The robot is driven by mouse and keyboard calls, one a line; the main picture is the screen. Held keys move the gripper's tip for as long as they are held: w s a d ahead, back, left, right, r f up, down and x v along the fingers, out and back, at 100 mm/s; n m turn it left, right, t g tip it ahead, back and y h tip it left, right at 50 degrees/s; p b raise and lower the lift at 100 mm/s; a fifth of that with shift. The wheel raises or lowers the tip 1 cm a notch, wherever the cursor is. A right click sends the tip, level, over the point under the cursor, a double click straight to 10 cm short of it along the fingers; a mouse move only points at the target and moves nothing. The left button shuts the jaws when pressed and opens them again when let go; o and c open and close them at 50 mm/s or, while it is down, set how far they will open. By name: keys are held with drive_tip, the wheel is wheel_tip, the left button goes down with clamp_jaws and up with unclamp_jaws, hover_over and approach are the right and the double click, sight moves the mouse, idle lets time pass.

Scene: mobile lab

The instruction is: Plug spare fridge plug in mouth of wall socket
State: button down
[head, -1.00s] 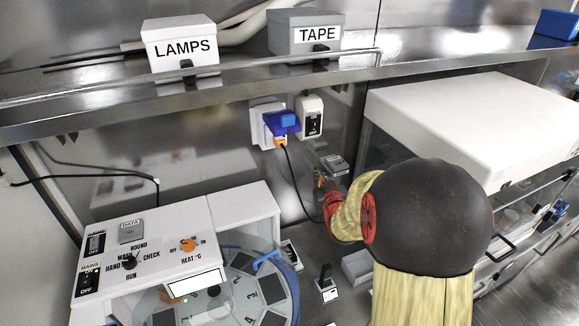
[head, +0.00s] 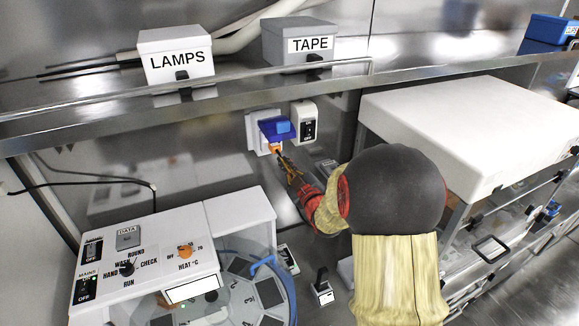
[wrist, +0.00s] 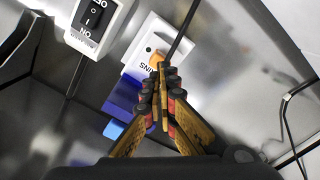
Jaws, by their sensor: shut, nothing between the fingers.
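The wall socket (head: 254,134) is a white plate on the back wall with a raised blue lid (head: 277,128); it also shows in the wrist view (wrist: 187,68). An orange plug (head: 274,148) sits at the socket's mouth below the lid, and in the wrist view the orange part (wrist: 156,59) shows just past my fingertips. I cannot tell how deep it sits. A dark cable (wrist: 183,30) runs from it. My gripper (head: 281,161) is shut and empty right at the plug; its fingers (wrist: 161,88) partly hide the plug. Whether they touch it is unclear.
A white switch box (head: 304,122) is right beside the socket. A shelf edge (head: 200,92) with LAMPS (head: 175,44) and TAPE (head: 297,36) boxes is above. A white bench machine (head: 150,255) stands below left, and a white-topped cabinet (head: 470,125) is right.

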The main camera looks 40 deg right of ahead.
drive_tip(key=shift+w+d, duration=0.15)
drive_tip(key=shift+w, duration=0.55)
drive_tip(key=shift+w+d+b, duration=0.15)
drive_tip(key=shift+w+b, duration=0.3)
drive_tip(key=shift+b, duration=0.05)
drive_tip(key=shift+s, duration=0.1)
drive_tip(key=v, duration=1.4)
drive_tip(key=shift+s+b, duration=0.25)
drive_tip(key=shift+b, duration=0.05)
